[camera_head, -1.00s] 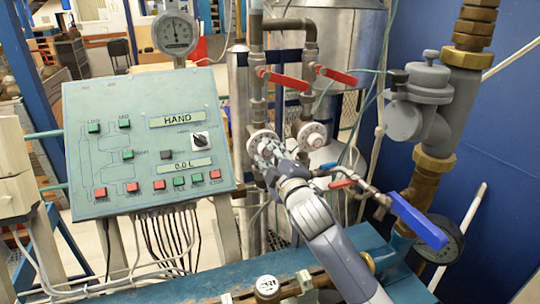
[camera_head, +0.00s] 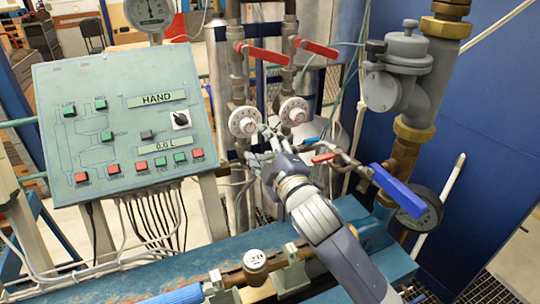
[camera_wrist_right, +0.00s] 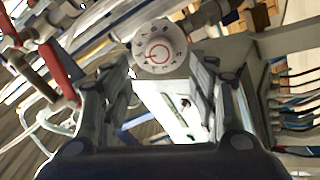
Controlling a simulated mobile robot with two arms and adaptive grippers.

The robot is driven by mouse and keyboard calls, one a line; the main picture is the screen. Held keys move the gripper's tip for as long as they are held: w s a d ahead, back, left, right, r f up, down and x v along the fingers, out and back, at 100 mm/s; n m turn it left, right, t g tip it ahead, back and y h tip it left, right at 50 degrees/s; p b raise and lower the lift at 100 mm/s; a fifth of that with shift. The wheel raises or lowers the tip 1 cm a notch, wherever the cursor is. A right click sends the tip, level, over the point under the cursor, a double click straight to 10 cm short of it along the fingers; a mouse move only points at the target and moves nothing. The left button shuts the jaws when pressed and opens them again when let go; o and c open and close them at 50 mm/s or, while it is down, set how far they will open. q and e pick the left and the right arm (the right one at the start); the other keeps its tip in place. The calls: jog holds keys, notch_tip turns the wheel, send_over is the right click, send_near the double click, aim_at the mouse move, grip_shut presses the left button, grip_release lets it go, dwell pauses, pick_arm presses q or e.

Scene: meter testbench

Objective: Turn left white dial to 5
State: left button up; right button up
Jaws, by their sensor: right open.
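The left white dial (camera_head: 243,121) is a round white knob with a red ring on the left vertical pipe. A second white dial (camera_head: 294,111) is on the pipe to its right. My right gripper (camera_head: 259,157) is just below and between the two dials, apart from the left one. In the right wrist view, one white dial (camera_wrist_right: 159,47) with a red circle and marks around its rim lies ahead, beyond the gap between the open fingers (camera_wrist_right: 160,85). The marks are too small to read. My left gripper is not in view.
A grey-green control panel (camera_head: 75,140) with buttons stands at the left. Two red levers (camera_head: 262,53) are above the dials. A blue-handled valve (camera_head: 398,190) is to the right of my right arm. A blue bench (camera_head: 130,285) runs along the front.

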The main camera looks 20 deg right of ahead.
jog(key=shift+s+d, duration=0.1)
jog(key=shift+s, duration=2.1)
